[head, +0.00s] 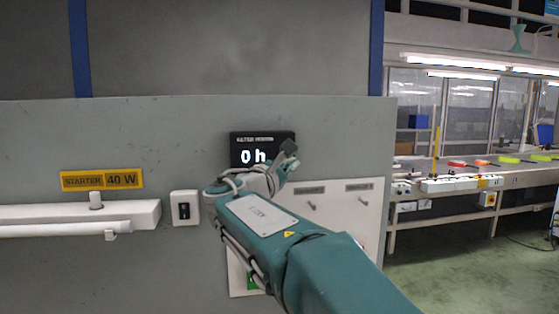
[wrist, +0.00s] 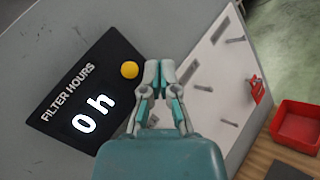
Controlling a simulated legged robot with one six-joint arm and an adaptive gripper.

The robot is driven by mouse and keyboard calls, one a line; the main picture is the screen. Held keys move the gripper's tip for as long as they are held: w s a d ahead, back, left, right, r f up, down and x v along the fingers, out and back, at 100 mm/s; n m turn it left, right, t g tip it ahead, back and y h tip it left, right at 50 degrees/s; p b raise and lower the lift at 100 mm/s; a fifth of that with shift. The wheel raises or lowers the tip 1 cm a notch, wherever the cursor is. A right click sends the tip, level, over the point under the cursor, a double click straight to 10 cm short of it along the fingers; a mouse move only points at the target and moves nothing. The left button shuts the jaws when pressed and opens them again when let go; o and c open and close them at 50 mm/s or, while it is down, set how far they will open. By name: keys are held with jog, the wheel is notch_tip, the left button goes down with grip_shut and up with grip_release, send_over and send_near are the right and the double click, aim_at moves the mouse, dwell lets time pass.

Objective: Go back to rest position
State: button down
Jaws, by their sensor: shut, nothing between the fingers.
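My gripper (wrist: 159,72) is shut and empty in the wrist view, its fingertips together just right of a round yellow button (wrist: 129,70). The button sits at the edge of a black display (wrist: 75,105) marked FILTER HOURS that reads "0 h". In the head view the display (head: 248,147) is on the grey wall, and my gripper (head: 287,157) is in front of its right end. The yellow button is hidden there. I cannot tell whether the fingertips touch the wall.
A white panel (head: 362,215) with pegs is right of the display; a red item (wrist: 257,89) hangs there. A red bin (wrist: 298,126) is near a wooden surface (wrist: 262,150). A white switch (head: 185,207) and lamp fixture (head: 70,216) are left. Workbenches (head: 470,180) stand far right.

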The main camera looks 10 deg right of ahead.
jog(key=s+d+f+m+g+y, duration=0.3)
jog(key=s+d+f+m, duration=0.15)
jog(key=s+f, duration=0.3)
jog(key=s+d+f+m+g+y, duration=0.3)
jog(key=s+f+m, duration=0.2)
jog(key=s+f, duration=0.3)
jog(key=s+a+f+m+g+y, duration=0.1)
jog(key=s+a+f+m+y, duration=0.2)
jog(key=s+f, duration=0.4)
jog(key=s+a+f+m+g+y, duration=0.1)
jog(key=s+a+f+m+y, duration=0.3)
jog(key=s+f+m, duration=0.3)
jog(key=s, duration=0.4)
jog(key=shift+s+y, duration=0.4)
